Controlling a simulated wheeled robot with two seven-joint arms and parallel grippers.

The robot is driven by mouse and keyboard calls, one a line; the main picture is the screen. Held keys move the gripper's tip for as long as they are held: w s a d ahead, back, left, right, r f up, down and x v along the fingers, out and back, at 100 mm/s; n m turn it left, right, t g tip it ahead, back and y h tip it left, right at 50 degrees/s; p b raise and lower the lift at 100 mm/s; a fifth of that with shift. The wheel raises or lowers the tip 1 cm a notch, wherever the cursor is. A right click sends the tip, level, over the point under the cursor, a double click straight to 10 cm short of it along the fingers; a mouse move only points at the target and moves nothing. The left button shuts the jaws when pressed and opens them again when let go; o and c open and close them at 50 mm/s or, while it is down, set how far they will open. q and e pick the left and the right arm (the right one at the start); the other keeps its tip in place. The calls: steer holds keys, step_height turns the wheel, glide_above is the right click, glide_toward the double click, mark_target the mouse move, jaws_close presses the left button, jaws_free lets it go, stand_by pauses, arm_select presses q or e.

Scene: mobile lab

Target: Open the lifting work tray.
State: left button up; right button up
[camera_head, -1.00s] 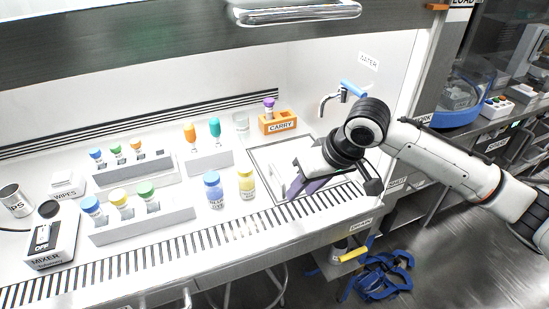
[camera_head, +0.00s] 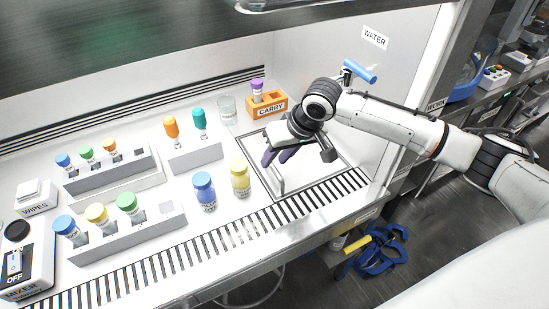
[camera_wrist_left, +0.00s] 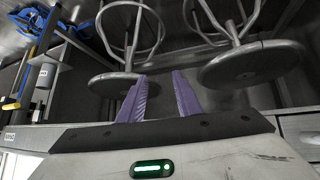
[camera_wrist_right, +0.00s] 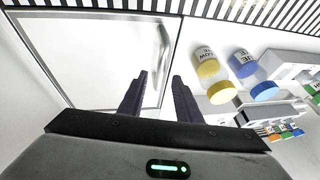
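The work tray (camera_head: 318,180) is a square, dark-edged panel in the right part of the hood floor and looks flat. A grey bar handle (camera_head: 275,178) stands at its left side; it also shows in the right wrist view (camera_wrist_right: 163,48). My right gripper (camera_head: 277,157) is over the tray's back-left part, just behind the handle. Its two dark purple fingers are apart and empty in the right wrist view (camera_wrist_right: 158,92). The arm hides part of the tray. My left gripper (camera_wrist_left: 162,92) is open and empty, outside the hood, facing stools.
A blue-capped bottle (camera_head: 204,192) and a yellow bottle (camera_head: 240,180) stand left of the tray. An orange CARRY rack (camera_head: 268,107) and a glass beaker (camera_head: 227,109) stand behind it. A blue-handled tap (camera_head: 360,71) is at the right. Stools (camera_wrist_left: 250,63) stand below the bench.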

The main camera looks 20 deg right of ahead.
steer(key=shift+w+a+f, duration=0.1)
steer(key=shift+w+f, duration=0.2)
steer(key=shift+f, duration=0.35)
jaws_close()
steer(key=shift+w+r+m+g, duration=0.1)
steer(key=shift+w+r+g, duration=0.55)
steer(key=shift+r, duration=0.45)
steer(key=shift+w+r+m+g, duration=0.1)
steer(key=shift+w+r+g, duration=0.55)
steer(key=shift+r, duration=0.4)
steer(key=shift+w+r+m+g, duration=0.1)
steer(key=shift+w+r+g, duration=0.4)
steer(key=shift+w+r, duration=0.45)
steer(key=shift+w+r+g, duration=0.45)
steer(key=shift+r, duration=0.2)
steer(key=shift+w+r+g, duration=0.45)
steer(key=shift+r, duration=0.15)
steer(key=shift+s+f, duration=0.1)
jaws_free()
